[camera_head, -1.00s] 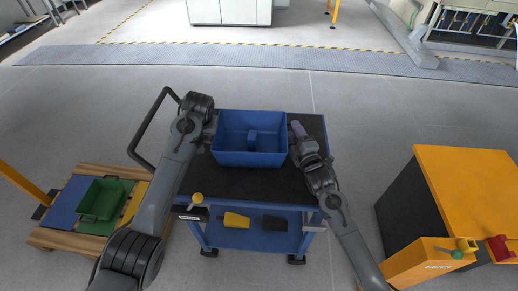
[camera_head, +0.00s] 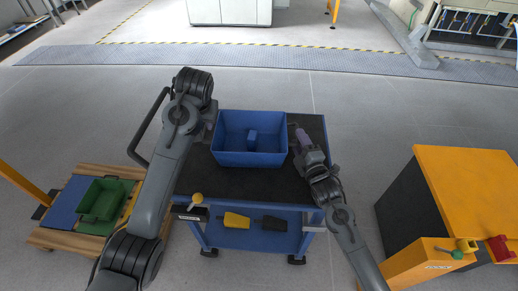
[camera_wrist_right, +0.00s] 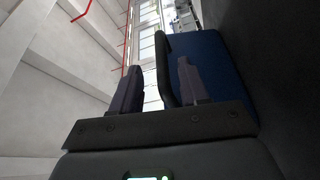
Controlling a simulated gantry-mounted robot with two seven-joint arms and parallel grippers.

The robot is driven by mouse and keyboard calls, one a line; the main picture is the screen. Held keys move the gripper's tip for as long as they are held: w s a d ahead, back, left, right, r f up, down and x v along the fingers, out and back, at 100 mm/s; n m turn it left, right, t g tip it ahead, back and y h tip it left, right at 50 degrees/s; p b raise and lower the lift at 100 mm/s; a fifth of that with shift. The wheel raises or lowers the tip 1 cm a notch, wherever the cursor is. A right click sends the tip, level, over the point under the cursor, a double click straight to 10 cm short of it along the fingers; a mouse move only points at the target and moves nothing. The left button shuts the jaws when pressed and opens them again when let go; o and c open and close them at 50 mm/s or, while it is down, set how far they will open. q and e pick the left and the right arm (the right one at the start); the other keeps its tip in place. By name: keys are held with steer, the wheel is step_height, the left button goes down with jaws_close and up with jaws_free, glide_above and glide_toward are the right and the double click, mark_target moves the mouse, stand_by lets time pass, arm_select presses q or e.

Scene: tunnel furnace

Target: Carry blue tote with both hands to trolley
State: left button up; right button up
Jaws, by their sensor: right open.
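The blue tote (camera_head: 230,158) sits upright on the black top of the blue trolley (camera_head: 285,187), with a small blue block (camera_head: 252,138) inside it. My right gripper (camera_head: 296,134) is at the tote's right side. In the right wrist view my right gripper (camera_wrist_right: 155,85) is open, with its two fingers apart. The blue wall of the tote (camera_wrist_right: 225,75) lies behind the right-hand finger, and a dark edge runs between the fingers. I cannot tell whether they touch it. My left gripper (camera_head: 212,120) is at the tote's left side, mostly hidden by my left wrist.
A green bin (camera_head: 101,203) stands on a wooden pallet (camera_head: 60,240) at the left. An orange and black cabinet (camera_head: 460,195) stands at the right. Yellow and black items lie on the trolley's lower shelf (camera_head: 240,240). The floor beyond the trolley is clear.

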steer(key=v, duration=0.8)
steer(key=shift+s, duration=0.15)
